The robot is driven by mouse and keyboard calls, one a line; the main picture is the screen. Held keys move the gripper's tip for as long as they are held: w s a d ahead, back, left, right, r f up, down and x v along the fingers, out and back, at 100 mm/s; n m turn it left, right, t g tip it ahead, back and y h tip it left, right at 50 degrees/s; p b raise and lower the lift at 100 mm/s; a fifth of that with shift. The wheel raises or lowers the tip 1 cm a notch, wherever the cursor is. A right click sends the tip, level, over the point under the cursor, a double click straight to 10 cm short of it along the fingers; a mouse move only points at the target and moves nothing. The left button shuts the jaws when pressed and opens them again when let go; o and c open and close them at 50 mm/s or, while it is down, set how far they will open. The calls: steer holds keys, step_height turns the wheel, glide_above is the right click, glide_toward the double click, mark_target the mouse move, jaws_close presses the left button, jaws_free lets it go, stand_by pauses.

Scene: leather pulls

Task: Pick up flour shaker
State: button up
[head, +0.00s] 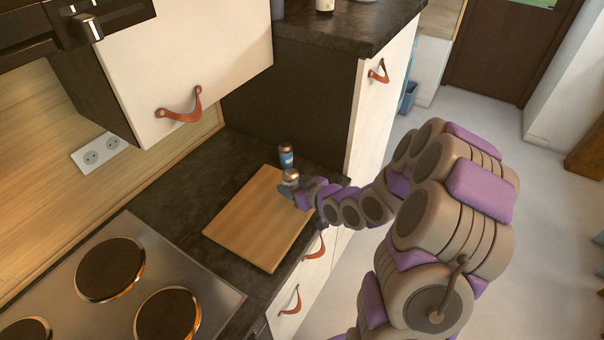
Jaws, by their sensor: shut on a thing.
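The flour shaker (290,176) appears to be the small item with a rounded, shiny metal top at the far right corner of the wooden board. My gripper (287,190) reaches it from the right and is shut on it. The jaws cover its lower part, so I cannot tell whether its base touches the board or the counter.
A small blue container (286,157) with a metallic top stands just behind the shaker. The wooden board (250,222) is otherwise bare. A hob (130,285) lies to the left. A wall cabinet (195,65) overhangs the counter, and a tall dark-topped unit (315,110) stands behind.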

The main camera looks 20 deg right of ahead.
steer(key=shift+s+a+r+p, duration=0.15)
steer(key=shift+a+r+p, duration=0.05)
steer(key=shift+p, duration=0.55)
steer(key=p, duration=0.3)
steer(key=shift+s+a, duration=0.2)
steer(key=shift+a, duration=0.2)
steer(key=p, duration=0.3)
steer(key=shift+s+a+f, duration=0.1)
steer(key=shift+s+a, duration=0.25)
steer(key=shift+s, duration=0.05)
